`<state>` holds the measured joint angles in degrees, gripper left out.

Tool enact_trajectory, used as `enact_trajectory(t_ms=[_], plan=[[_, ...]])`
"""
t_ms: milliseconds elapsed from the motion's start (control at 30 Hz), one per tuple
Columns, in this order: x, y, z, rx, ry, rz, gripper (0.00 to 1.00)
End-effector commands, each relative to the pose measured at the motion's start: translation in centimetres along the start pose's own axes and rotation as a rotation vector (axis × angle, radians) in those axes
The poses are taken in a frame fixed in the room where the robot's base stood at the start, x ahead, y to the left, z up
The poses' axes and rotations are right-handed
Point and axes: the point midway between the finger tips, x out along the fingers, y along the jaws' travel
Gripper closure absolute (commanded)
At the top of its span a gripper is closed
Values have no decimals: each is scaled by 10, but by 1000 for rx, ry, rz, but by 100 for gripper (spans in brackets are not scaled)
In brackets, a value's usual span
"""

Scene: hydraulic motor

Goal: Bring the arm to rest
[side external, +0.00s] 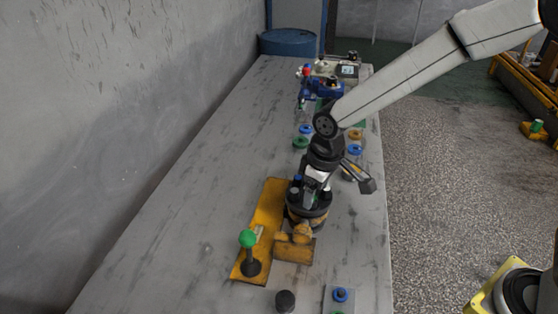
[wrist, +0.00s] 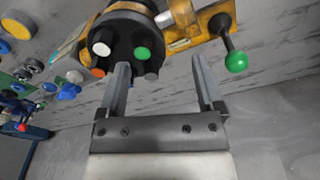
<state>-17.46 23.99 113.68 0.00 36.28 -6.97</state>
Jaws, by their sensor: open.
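The hydraulic motor (side external: 305,214), a dark round body with a yellow lower part, stands on a yellow plate (side external: 267,212) on the grey table. In the wrist view, the motor's black top (wrist: 122,27) carries white, green, orange and dark caps. A lever with a green knob (side external: 248,239) stands at the plate's near end; the knob also shows in the wrist view (wrist: 236,61). My gripper (wrist: 160,63) is open, with nothing seen between its fingers. In the side view it is at the motor's top, partly hiding it; I cannot tell whether they touch.
Blue and green round parts (side external: 301,142) lie farther back on the table. A blue device (side external: 321,88) stands behind them. A black knob (side external: 285,301) and a small panel with a blue button (side external: 340,295) are at the near edge. The table's left side is clear beside the wall.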

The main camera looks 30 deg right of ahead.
Motion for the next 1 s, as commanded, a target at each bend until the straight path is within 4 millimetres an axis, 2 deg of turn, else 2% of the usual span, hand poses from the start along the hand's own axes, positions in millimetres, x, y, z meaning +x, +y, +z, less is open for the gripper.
enact_trajectory(t_ms=[100,233,400,533,700,1000], plan=[[-9,23,32,91,26,11,15],[-16,42,68,185,53,23,15],[-21,57,115,302,87,40,15],[-22,63,143,370,106,50,15],[-23,65,162,416,121,58,15],[-23,65,165,424,123,59,15]])
